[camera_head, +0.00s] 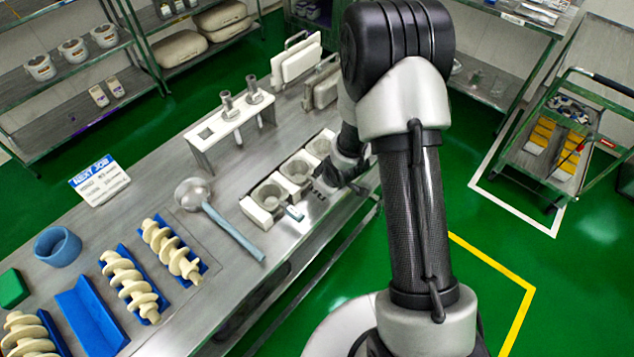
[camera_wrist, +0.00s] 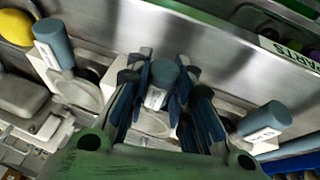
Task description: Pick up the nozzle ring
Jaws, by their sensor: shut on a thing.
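Three pale grey nozzle rings sit in a row of white block holders on the steel bench. The middle nozzle ring (camera_head: 296,170) also shows in the wrist view (camera_wrist: 152,124), with a blue-grey labelled cylindrical handle. My gripper (camera_head: 320,188) is beside the row, on its right. In the wrist view my gripper (camera_wrist: 160,92) has its dark blue finger pads shut on that middle handle, one pad on each side. The ring appears to be still at its holder; I cannot tell whether it is raised. The fingers and green mount hide part of it.
The neighbouring rings' handles (camera_wrist: 52,45) and (camera_wrist: 264,121) stand close on either side of my fingers. A white rack (camera_head: 205,150) stands behind the row. A ladle (camera_head: 193,194) and cream screws on blue cradles lie to the left.

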